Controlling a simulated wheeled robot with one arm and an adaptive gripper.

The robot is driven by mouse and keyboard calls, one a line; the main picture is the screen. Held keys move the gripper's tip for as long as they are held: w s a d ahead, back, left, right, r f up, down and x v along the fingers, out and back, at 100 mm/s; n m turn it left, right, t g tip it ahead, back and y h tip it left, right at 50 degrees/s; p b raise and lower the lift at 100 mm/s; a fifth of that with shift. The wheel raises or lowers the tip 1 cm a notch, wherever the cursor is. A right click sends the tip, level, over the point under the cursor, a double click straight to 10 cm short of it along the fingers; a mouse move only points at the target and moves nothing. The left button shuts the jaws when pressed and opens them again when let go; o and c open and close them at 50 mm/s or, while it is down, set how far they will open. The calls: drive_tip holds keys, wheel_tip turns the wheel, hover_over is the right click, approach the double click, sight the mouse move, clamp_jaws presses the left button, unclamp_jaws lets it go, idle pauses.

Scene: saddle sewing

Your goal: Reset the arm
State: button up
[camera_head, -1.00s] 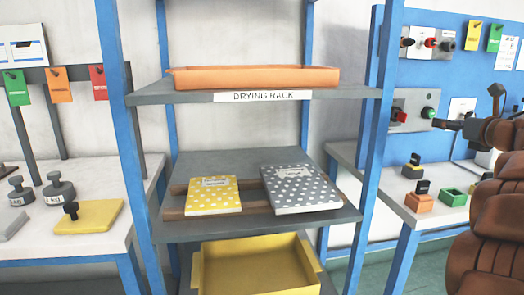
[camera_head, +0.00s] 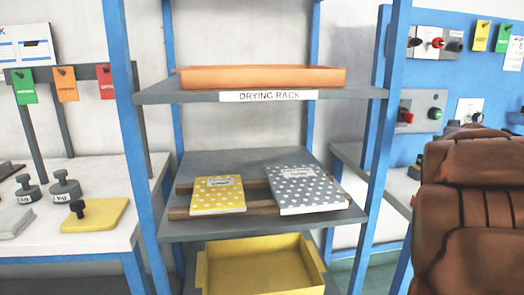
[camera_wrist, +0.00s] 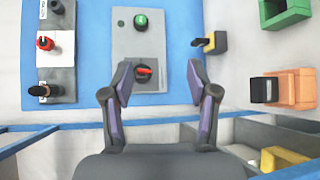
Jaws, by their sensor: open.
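In the wrist view my gripper (camera_wrist: 161,84) is open, with its two dark, purple-sided fingers apart and nothing between them. Beyond the fingers is a grey control box (camera_wrist: 124,48) with a green button (camera_wrist: 141,20) and a red switch (camera_wrist: 143,70). The fingers appear apart from the box. In the head view my brown, padded arm fills the lower right, and the gripper is hidden. The same box shows there with its red switch (camera_head: 406,116) and green button (camera_head: 436,114) on the blue board.
The blue-framed drying rack stands mid-view, with an orange tray (camera_head: 262,77), a yellow dotted notebook (camera_head: 217,195), a grey dotted notebook (camera_head: 304,189) and a yellow bin (camera_head: 262,268). A table with weights (camera_head: 65,188) is left.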

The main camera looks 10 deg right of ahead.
drive_tip(key=s+a+f+m+g+y, duration=0.2)
drive_tip(key=s+a+f+m, duration=0.1)
drive_tip(key=a+f, duration=0.35)
drive_tip(key=s+a+f+m+g+y, duration=0.1)
drive_tip(key=s+a+f+m+g, duration=0.2)
drive_tip(key=a+f, duration=0.35)
drive_tip(key=s+a+f+m+g+y, duration=0.4)
drive_tip(key=s+a+f+g+y, duration=0.2)
drive_tip(key=s+a+f, duration=1.05)
drive_tip(key=s+a+f+g+y, duration=0.2)
drive_tip(key=s+a+f+g, duration=0.1)
drive_tip(key=s+a, duration=0.7)
drive_tip(key=s+p+v, duration=0.2)
drive_tip(key=p+v, duration=0.9)
drive_tip(key=v, duration=0.1)
drive_tip(key=s+r+p+v, duration=0.1)
drive_tip(key=s+p+v, duration=0.2)
drive_tip(key=p+v, duration=0.9)
drive_tip(key=shift+s+m+t, duration=0.2)
drive_tip(key=shift+m+t, duration=0.1)
drive_tip(key=shift+m, duration=0.1)
drive_tip(key=shift+c, duration=0.2)
